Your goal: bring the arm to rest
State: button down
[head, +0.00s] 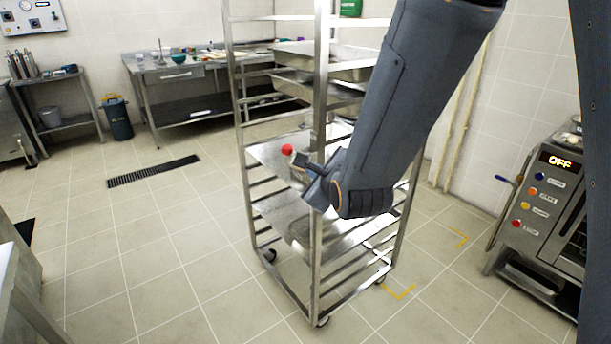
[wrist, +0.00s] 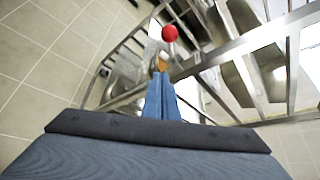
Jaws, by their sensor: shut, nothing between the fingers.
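My arm reaches down from the top right in the head view, and my gripper (head: 314,186) is at its lower end, in front of the steel rack. Its blue-grey fingers (wrist: 160,82) point away from the camera in the wrist view and are shut with nothing held. A red ball-shaped knob (head: 287,149) shows just past the gripper, and it also shows beyond the fingertips in the wrist view (wrist: 169,33). I cannot tell whether the gripper touches it or what it is fixed to.
The wheeled steel rack (head: 246,170) holds several trays and stands close around the gripper. An oven with an OFF display (head: 541,205) is at the right. A steel table (head: 165,72) stands at the back. The tiled floor at left is clear around a drain (head: 153,171).

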jog(key=s+d+f+n+g+h, duration=0.3)
jog(key=s+d+f+n+g, duration=0.45)
jog(key=d+n, duration=0.5)
jog(key=s+d+f+n+g+h, duration=0.1)
jog(key=s+d+n+g, duration=0.3)
jog(key=s+d+n, duration=0.3)
jog(key=s+n, duration=0.4)
jog(key=s, duration=0.3)
jog(key=shift+f, duration=0.4)
